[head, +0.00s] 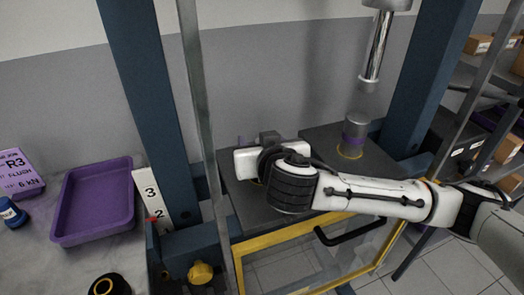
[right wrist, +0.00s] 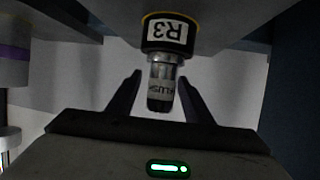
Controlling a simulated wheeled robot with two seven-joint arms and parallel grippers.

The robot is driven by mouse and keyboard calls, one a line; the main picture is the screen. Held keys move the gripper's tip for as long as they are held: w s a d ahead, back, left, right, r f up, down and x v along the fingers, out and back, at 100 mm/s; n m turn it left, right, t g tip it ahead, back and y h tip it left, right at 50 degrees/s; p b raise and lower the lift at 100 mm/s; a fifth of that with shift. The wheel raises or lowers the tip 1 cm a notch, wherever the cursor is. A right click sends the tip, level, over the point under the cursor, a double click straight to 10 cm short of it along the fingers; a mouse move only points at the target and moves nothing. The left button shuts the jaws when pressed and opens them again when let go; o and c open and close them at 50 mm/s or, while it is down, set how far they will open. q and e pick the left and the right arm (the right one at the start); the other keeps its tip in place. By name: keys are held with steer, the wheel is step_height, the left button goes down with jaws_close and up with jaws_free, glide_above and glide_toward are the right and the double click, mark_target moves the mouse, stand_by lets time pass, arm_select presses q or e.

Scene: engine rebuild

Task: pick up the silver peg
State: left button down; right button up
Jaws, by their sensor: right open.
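The silver peg (right wrist: 164,72) shows in the right wrist view, with a dark end and a partly readable label. It stands out of a black collar (right wrist: 168,33) marked R3 with a yellow rim. My right gripper (right wrist: 159,79) is open, with one finger on each side of the peg and visible gaps between. In the head view the right gripper (head: 256,141) is over the left part of the dark press bed, and my own wrist hides most of the peg and collar there. My left gripper is not in view.
A grey cylinder with a purple band (head: 354,135) stands on the press bed (head: 385,163) below the chrome ram (head: 377,50). Blue posts (head: 150,100) and a yellow-framed guard (head: 255,252) surround the bed. An empty purple tray (head: 95,203) lies on the left bench.

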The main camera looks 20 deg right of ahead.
steer(key=shift+w+f, duration=0.1)
steer(key=shift+w, duration=0.05)
jaws_close()
steer(key=shift+r, duration=0.2)
